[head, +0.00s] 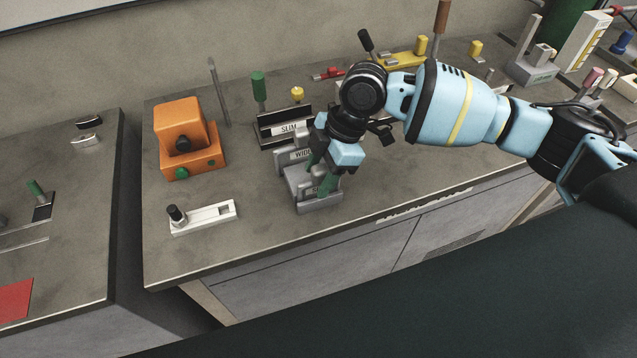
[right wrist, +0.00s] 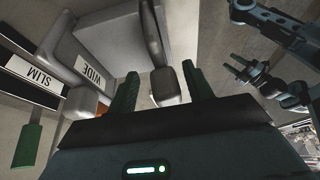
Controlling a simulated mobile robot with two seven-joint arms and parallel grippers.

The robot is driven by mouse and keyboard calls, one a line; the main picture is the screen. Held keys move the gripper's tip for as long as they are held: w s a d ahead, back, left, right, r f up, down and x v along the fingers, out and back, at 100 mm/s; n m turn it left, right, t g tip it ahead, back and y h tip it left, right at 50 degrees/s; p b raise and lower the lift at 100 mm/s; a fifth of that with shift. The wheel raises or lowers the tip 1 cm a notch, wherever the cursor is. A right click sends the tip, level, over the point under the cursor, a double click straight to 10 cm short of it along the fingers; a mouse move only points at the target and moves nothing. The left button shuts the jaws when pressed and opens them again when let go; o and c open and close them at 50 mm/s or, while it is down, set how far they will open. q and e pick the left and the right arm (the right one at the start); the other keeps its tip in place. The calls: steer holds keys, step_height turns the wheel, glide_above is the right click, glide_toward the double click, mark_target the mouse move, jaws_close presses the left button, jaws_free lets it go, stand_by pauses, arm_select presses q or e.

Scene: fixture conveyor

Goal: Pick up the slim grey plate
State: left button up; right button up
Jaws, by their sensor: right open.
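In the right wrist view a narrow grey upright piece (right wrist: 166,84), likely the slim plate's top, shows between the open fingers (right wrist: 160,92), with no clear contact.
A black stand (head: 287,130) labelled "SLIM" is just behind, with a green-handled tool (head: 259,86) close by. An orange block (head: 183,140) and a white slotted fixture (head: 203,217) stand to the left. The table's front-left corner is bare.

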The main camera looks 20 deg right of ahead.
mark_target(307, 190)
steer(key=shift+x, duration=1.3)
steer(key=shift+c, duration=0.4)
jaws_close()
